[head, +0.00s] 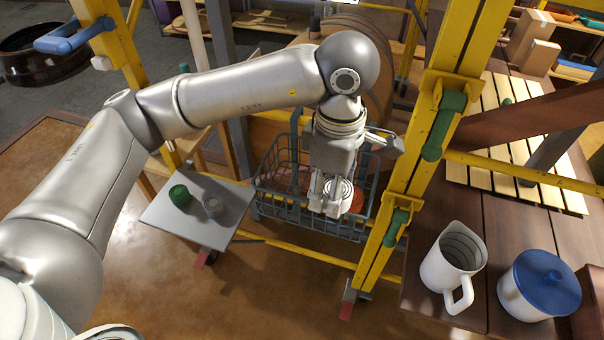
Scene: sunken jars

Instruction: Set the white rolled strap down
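The white rolled strap (342,189) shows as a pale coil at the fingers of my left gripper (330,197). The gripper points down over the blue-grey wire basket (268,190), with its fingers closed around the coil. Its fingers hide part of the strap. I cannot tell whether the strap touches the basket floor. An orange-red round thing (357,200) is in the basket, right beside the strap and partly hidden. My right gripper is not in view.
Yellow posts (409,150) stand close on the right. A white jug (452,262) and blue-lidded pot (540,283) stand on the wooden table.

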